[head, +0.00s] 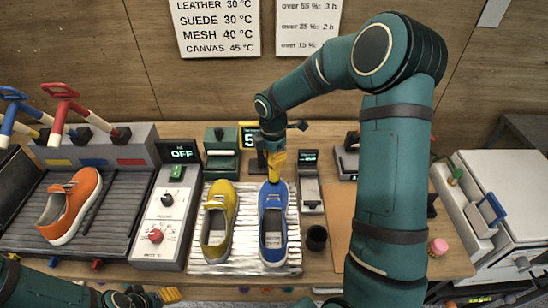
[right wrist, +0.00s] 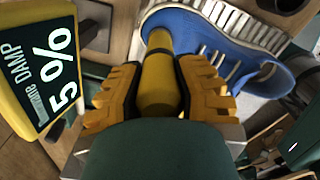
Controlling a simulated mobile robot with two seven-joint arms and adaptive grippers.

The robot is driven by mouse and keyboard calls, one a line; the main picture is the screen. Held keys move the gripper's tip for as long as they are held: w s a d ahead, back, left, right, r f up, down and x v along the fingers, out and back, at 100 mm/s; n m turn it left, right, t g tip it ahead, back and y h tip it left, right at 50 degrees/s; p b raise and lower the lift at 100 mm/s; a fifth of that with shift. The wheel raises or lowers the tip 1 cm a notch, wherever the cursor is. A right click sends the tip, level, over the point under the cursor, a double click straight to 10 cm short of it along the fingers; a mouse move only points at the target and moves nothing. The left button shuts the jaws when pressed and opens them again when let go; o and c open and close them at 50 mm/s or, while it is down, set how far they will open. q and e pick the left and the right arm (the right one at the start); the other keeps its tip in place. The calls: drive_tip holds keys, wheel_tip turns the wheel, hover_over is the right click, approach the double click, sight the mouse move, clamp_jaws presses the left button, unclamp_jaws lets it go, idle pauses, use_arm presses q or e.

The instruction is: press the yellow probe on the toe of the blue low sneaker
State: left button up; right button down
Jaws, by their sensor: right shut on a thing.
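The blue low sneaker (head: 280,248) sits on a pale slatted mat (head: 248,268), its toe pointing away from me. My right gripper (head: 277,158) is shut on the yellow probe (right wrist: 158,88), above the toe. The probe also shows in the head view (head: 274,176), pointing down. In the right wrist view its tip overlaps the toe of the blue sneaker (right wrist: 195,40) and looks to touch it. The right wrist view also shows my right gripper (right wrist: 158,75) around the probe. My left gripper (head: 155,296) is low at the front edge; its fingers are too small to judge.
A yellow sneaker (head: 217,222) stands left of the blue one. An orange sneaker (head: 70,205) lies on a dark belt (head: 110,220). A yellow-framed meter (right wrist: 40,70) reads 5%. A dark cup (head: 316,238) stands close right of the mat. A white cabinet (head: 508,180) is far right.

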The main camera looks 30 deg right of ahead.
drive_tip(key=shift+r, duration=0.1)
drive_tip(key=shift+r+p, duration=2.75)
drive_tip(key=shift+r, duration=0.65)
